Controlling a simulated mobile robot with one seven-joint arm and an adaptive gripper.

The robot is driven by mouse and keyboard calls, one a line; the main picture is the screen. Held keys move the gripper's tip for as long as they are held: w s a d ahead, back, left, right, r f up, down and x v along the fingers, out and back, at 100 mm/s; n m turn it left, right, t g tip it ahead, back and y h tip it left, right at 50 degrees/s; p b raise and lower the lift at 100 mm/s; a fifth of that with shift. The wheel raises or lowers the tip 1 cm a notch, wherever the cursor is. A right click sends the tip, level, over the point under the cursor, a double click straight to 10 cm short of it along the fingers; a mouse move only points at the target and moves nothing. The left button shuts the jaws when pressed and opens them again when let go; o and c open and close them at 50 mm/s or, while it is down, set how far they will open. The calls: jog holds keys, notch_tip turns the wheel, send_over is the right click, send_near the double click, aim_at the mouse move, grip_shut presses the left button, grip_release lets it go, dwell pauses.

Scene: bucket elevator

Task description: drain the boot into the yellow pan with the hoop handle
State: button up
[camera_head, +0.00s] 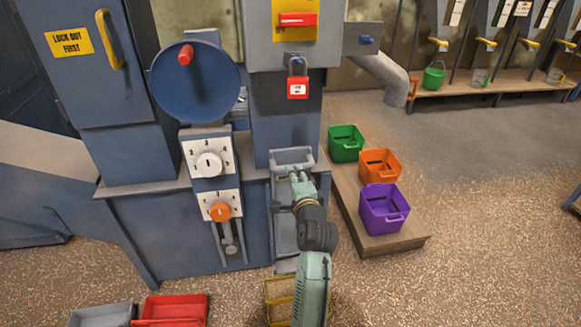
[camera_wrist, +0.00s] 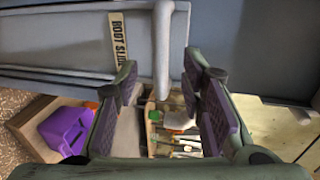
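The boot slide's grey plate (camera_wrist: 60,50), labelled "BOOT SLIDE" with the last letters hidden, spans the upper left of the wrist view. Its grey bar handle (camera_wrist: 163,50) reaches down between my fingers. In the head view a grey loop-shaped frame (camera_head: 291,154) is at the front of the machine, just beyond my gripper (camera_head: 301,180). My gripper is open in the wrist view (camera_wrist: 163,98), with gaps on both sides of the handle.
Red (camera_head: 172,308) and grey (camera_head: 102,314) pans lie at the lower left. Green (camera_head: 345,143), orange (camera_head: 380,167) and purple (camera_head: 384,208) bins stand on a wooden platform (camera_head: 395,242) right of my arm. A blue handwheel (camera_head: 195,85) and dial panels are left. Floor at right is clear.

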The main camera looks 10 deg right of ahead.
jog(key=x, duration=0.7)
jog(key=shift+w+p, duration=0.15)
jog(key=shift+p, duration=0.2)
jog(key=shift+c, duration=0.3)
grip_shut()
